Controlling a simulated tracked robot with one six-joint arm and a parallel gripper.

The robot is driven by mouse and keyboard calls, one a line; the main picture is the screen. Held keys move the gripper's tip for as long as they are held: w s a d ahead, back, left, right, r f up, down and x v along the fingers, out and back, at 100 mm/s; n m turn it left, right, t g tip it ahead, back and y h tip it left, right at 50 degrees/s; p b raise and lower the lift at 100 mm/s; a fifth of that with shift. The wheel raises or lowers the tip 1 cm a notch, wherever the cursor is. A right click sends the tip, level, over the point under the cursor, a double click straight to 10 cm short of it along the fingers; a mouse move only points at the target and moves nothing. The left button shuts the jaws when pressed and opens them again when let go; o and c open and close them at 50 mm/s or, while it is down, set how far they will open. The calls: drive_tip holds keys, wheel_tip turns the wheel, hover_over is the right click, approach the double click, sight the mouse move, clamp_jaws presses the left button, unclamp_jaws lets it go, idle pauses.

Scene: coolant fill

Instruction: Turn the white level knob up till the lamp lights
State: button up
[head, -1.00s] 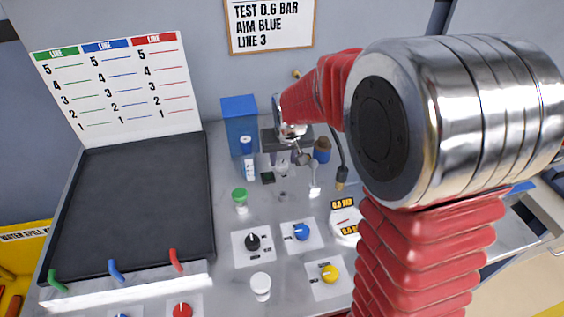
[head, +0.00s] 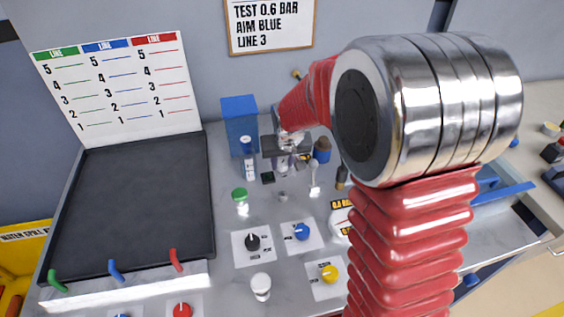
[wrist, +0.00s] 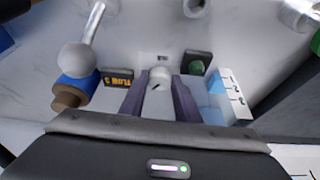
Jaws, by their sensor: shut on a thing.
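The white level knob (wrist: 160,73) stands between the two fingers of my gripper (wrist: 160,80) in the wrist view. A short dark mark shows on its top. My fingers are shut on its sides. In the head view my gripper (head: 284,161) points down at the bench, and its fingers and the arm largely cover the knob. A small lamp with a dark green lens in a black housing (wrist: 197,65) is beside the knob in the wrist view. It also shows in the head view (head: 268,178). The lens looks dark, not glowing.
A ball-ended lever (wrist: 82,52) and a blue, brown-capped jar (wrist: 75,92) stand close to my gripper. A marked blue-and-white bottle (wrist: 228,92) is on its other side. A blue box (head: 239,123) stands behind. Black (head: 252,242), blue (head: 302,231) and yellow (head: 329,272) knobs are nearer.

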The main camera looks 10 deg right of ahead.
drive_tip(key=shift+c, duration=0.6)
drive_tip(key=shift+a+m+h, duration=0.15)
drive_tip(key=shift+m+h, duration=0.45)
drive_tip(key=shift+m, duration=1)
drive_tip(key=o, duration=0.8)
drive_tip(key=shift+c, duration=0.2)
drive_tip(key=v, duration=1.3)
drive_tip(key=shift+r, duration=0.35)
